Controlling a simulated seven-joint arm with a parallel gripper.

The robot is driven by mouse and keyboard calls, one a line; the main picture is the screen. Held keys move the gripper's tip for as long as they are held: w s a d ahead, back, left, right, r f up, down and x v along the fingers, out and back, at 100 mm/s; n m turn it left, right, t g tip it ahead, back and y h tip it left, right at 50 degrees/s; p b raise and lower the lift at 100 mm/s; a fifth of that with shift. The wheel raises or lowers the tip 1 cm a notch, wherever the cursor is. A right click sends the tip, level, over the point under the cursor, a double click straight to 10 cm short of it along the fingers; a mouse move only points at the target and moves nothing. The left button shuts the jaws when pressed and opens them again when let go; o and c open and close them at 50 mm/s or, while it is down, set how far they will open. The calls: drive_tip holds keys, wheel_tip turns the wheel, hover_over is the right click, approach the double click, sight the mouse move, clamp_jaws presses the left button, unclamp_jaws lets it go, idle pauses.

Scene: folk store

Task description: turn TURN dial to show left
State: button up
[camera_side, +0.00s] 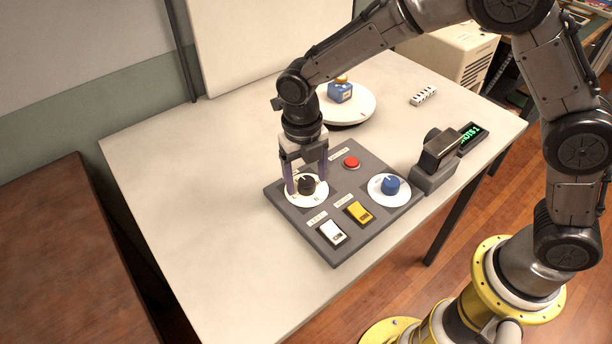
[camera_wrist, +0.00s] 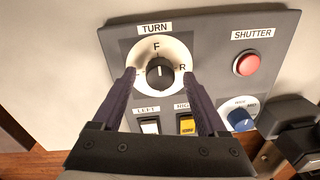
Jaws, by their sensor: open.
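The TURN dial (camera_side: 306,185) is a black knob on a white disc on the grey panel (camera_side: 335,253). In the wrist view the dial (camera_wrist: 158,74) sits under the TURN label, with F at the top and R at the right; its white pointer line points up toward F. The mark on the left of the disc is partly hidden by a finger. My gripper (camera_side: 306,190) is open, its two purple fingers on either side of the knob; in the wrist view my gripper (camera_wrist: 158,75) also straddles it. I cannot tell whether the fingers touch the knob.
The panel also holds a red SHUTTER button (camera_side: 351,162), a blue dial (camera_side: 390,185), a white switch (camera_side: 332,233) and a yellow switch (camera_side: 359,212). A white turntable (camera_side: 352,112) with a blue object (camera_side: 340,91) stands behind. A dark device (camera_side: 438,155) stands to the right.

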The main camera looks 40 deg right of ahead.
drive_tip(key=shift+f, duration=0.1)
drive_tip(key=shift+c, duration=0.3)
clamp_jaws()
